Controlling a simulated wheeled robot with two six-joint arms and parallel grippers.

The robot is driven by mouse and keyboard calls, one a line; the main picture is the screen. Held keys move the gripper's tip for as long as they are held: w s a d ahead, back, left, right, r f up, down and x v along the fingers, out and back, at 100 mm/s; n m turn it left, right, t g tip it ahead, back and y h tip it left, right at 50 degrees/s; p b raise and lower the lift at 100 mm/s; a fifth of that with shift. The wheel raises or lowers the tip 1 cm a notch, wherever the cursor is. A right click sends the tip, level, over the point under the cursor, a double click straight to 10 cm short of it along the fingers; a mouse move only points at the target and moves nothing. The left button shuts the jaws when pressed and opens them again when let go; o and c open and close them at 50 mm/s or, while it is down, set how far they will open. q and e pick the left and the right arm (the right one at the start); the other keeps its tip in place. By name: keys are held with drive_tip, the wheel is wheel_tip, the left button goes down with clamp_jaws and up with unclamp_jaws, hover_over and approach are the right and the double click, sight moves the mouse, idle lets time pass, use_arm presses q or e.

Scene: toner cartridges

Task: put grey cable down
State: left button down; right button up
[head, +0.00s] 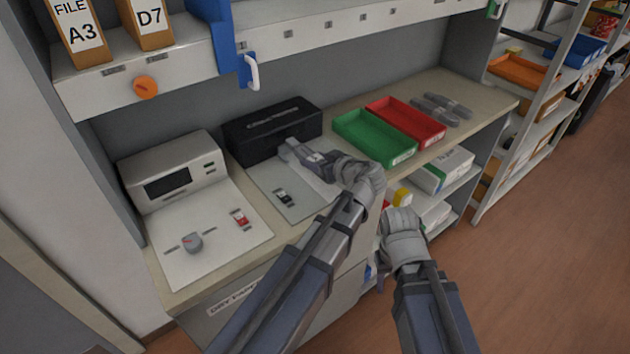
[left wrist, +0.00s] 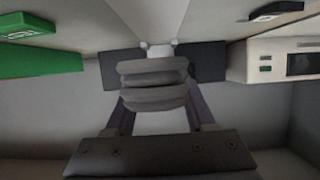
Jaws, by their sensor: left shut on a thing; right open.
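My left gripper (head: 308,158) is over the workbench, in front of the black box (head: 273,130). In the left wrist view it is shut on a grey cable (left wrist: 152,84), a bundle of thick rounded loops held between its two fingers. In the head view the cable is hard to tell apart from the grey fingers. Whether it touches the surface below is unclear. My right gripper (head: 398,218) is open, low in front of the bench edge, its fingertips mostly hidden.
A green tray (head: 372,140) and a red tray (head: 408,122) stand right of the black box, with several grey bundles (head: 440,109) beyond. A grey-white device (head: 172,170) stands at left. A shelf (head: 300,38) overhangs the bench. Boxes (head: 443,168) sit below.

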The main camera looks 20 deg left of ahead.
sight(315, 178)
use_arm(q)
drive_tip(key=shift+f+b, duration=1.75)
drive_tip(key=shift+f, duration=0.35)
drive_tip(key=shift+f+b, duration=0.25)
drive_tip(key=shift+b, duration=0.05)
drive_tip(key=shift+c, duration=1.2)
unclamp_jaws()
drive_tip(key=shift+r, duration=0.1)
